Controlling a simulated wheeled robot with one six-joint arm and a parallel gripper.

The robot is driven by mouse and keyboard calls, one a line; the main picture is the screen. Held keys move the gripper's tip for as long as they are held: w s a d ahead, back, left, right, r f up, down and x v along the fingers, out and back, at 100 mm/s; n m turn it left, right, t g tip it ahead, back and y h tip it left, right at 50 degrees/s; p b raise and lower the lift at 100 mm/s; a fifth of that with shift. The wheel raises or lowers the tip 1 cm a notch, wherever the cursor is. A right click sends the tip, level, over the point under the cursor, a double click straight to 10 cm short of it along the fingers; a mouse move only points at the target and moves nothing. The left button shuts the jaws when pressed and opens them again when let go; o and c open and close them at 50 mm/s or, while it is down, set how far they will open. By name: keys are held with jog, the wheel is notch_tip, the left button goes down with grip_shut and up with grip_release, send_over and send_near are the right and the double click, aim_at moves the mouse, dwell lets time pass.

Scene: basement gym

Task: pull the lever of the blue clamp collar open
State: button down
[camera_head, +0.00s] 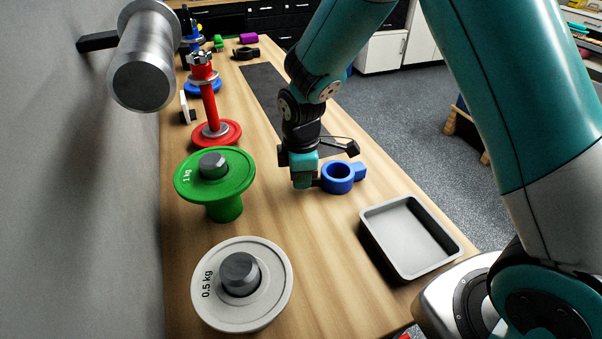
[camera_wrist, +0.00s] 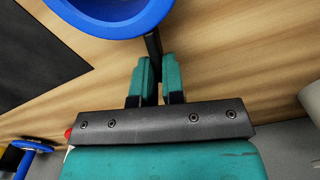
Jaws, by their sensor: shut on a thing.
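The blue clamp collar (camera_head: 338,184) lies on the wooden bench, its round hole facing up and a blue lug at its right. My gripper (camera_head: 305,184) is at the collar's left side, low over the bench. In the wrist view the blue ring (camera_wrist: 115,22) fills the top edge. The dark lever (camera_wrist: 152,43) runs from it down between the teal fingers of my gripper (camera_wrist: 158,80), which are shut on it. The fingers hide the lever's far end, and in the head view most of the lever is hidden.
A grey tray (camera_head: 448,250) stands at the bench's right edge. A green 1 kg plate (camera_head: 240,178), a white 0.5 kg plate (camera_head: 275,300) and a red stand (camera_head: 209,105) line the left side. A dark mat (camera_head: 262,84) lies behind. Bare bench lies between plates and tray.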

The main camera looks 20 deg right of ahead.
jog(key=shift+s+n, duration=0.15)
jog(key=shift+n, duration=0.25)
dwell(0.9)
jog(key=c, duration=1.2)
grip_release()
notch_tip(320, 180, up, 18)
jog(key=shift+f+b, duration=0.25)
jog(key=shift+b, duration=0.05)
